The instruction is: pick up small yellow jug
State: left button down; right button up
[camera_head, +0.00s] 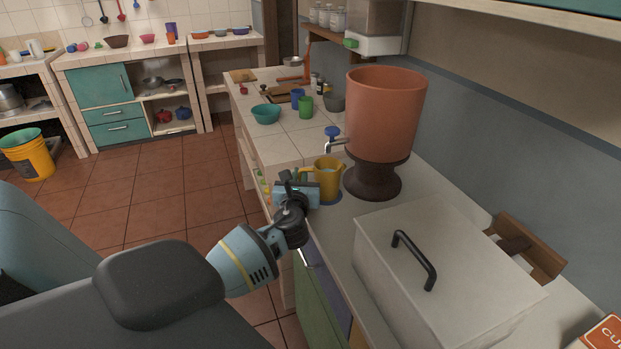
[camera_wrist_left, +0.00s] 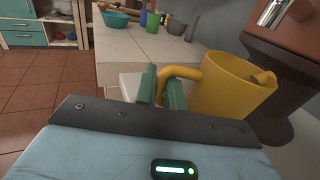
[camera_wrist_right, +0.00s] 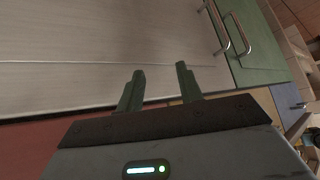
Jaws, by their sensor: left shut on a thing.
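The small yellow jug (camera_head: 328,181) stands upright on the counter beneath the tap of a large clay water dispenser (camera_head: 384,112). It also shows in the left wrist view (camera_wrist_left: 225,88), with its handle toward my gripper. My left gripper (camera_head: 299,183) is at the jug's left side. Its fingers (camera_wrist_left: 161,88) are shut on the jug's handle. My right gripper (camera_wrist_right: 158,85) shows only in its own wrist view. Its fingers are apart with nothing between them, facing a pale surface and cabinet fronts.
A white lidded box (camera_head: 445,270) with a black handle stands on the near counter. A teal bowl (camera_head: 265,114), a green cup (camera_head: 306,107) and a blue cup (camera_head: 297,98) stand on the tiled counter behind the jug. The dispenser rises close behind the jug.

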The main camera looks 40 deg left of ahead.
pick_arm(q)
jog(key=shift+s+a+r, duration=0.1)
jog(key=shift+r, duration=0.85)
jog(key=s+a, duration=0.4)
jog(key=s, duration=0.4)
jog(key=s+a, duration=0.4)
jog(key=s, duration=0.3)
jog(key=shift+s+f, duration=0.15)
jog(key=shift+s, duration=0.25)
jog(key=c, duration=2.1)
grip_release()
grip_shut()
